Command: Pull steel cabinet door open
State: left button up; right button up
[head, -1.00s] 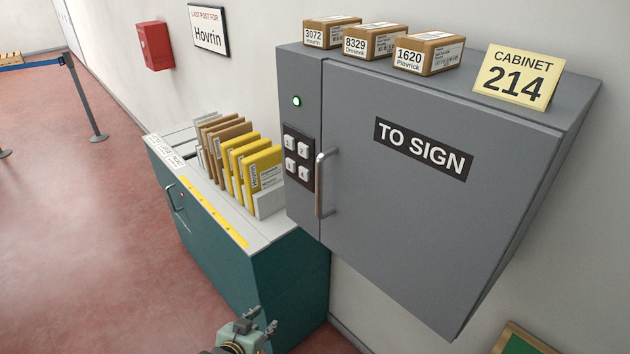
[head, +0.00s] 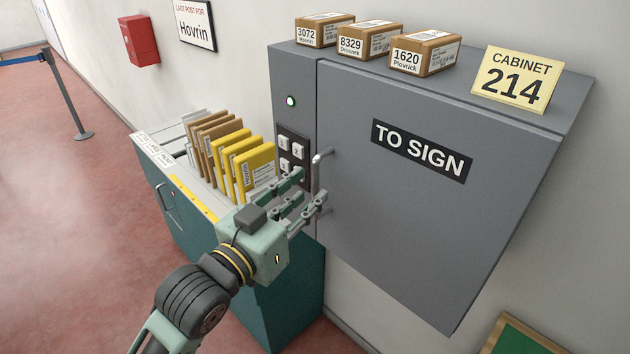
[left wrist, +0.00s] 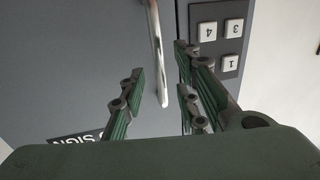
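The grey steel cabinet (head: 410,240) hangs on the wall, and its door, labelled TO SIGN, looks shut. Its upright metal handle (head: 317,172) is on the door's left side. The handle also shows in the left wrist view (left wrist: 158,50), between the spread fingers. My left gripper (head: 306,194) is open at the handle's lower part, which its fingers partly hide. I cannot tell whether the fingers touch the handle. In the left wrist view the left gripper (left wrist: 160,95) is empty, with gaps beside the handle. My right gripper is not in view.
A keypad (head: 293,150) and a lit green lamp (head: 291,101) are left of the door. Small parcels (head: 425,52) and a CABINET 214 sign (head: 517,80) stand on top. A teal counter unit (head: 290,290) with upright envelopes (head: 247,160) stands left, below the arm.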

aim_at(313, 189)
pick_arm(q)
jog(key=shift+p+x, duration=0.35)
jog(key=shift+x, duration=1.5)
grip_shut()
